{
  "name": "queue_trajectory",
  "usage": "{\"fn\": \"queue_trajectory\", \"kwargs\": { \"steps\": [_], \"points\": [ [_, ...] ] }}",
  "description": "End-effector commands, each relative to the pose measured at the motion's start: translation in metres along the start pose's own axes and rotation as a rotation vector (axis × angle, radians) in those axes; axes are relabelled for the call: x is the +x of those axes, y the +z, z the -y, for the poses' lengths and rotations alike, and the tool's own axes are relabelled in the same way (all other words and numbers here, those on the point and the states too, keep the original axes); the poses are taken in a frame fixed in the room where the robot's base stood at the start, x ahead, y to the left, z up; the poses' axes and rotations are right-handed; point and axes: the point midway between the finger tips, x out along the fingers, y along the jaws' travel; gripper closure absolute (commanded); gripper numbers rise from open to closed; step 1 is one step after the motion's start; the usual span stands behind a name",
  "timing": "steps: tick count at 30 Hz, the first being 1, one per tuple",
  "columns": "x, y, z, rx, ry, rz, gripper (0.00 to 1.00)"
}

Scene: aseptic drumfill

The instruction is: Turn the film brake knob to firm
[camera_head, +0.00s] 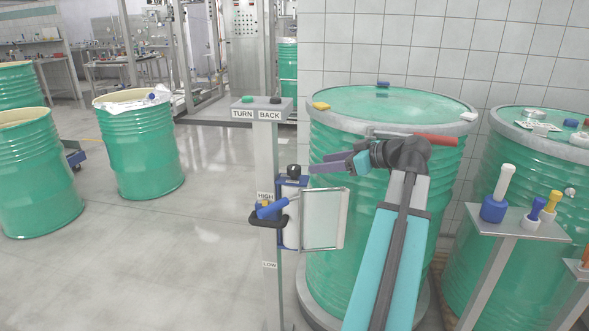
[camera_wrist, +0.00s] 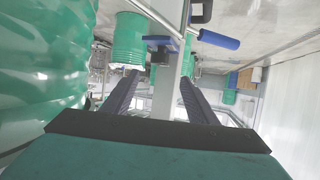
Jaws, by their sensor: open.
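A black knob (camera_head: 293,170), apparently the film brake knob, sits on top of the blue film carriage (camera_head: 283,182) on a grey post. A white film roll (camera_head: 291,228) hangs below it, with a pale film sheet (camera_head: 322,218) stretched to its right. My gripper (camera_head: 314,167) is open, just right of the knob at about its height, fingers pointing left. In the wrist view the two dark fingers (camera_wrist: 160,82) stand apart, with the grey post (camera_wrist: 172,78) showing beyond and between them. Nothing is visibly held. I cannot make out the knob's setting or any contact.
The post carries HIGH and LOW labels and a TURN BACK sign (camera_head: 262,114). A blue handle (camera_head: 271,208) and black loop stick out left of the carriage. A large green drum (camera_head: 385,105) stands behind my arm. A small stand (camera_head: 515,222) holds tools at right.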

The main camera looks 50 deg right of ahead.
Motion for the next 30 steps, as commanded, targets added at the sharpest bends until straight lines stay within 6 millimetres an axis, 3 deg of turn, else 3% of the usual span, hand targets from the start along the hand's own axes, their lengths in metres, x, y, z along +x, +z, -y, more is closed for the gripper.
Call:
{"fn": "queue_trajectory", "kwargs": {
  "steps": [8, 24, 30],
  "points": [
    [0.023, 0.001, 0.0, 0.001, -0.002, 0.001, 0.47],
    [0.096, 0.001, -0.001, 0.001, -0.001, 0.001, 0.47],
    [0.113, 0.001, -0.001, 0.001, 0.001, 0.0, 0.47]
  ]
}}
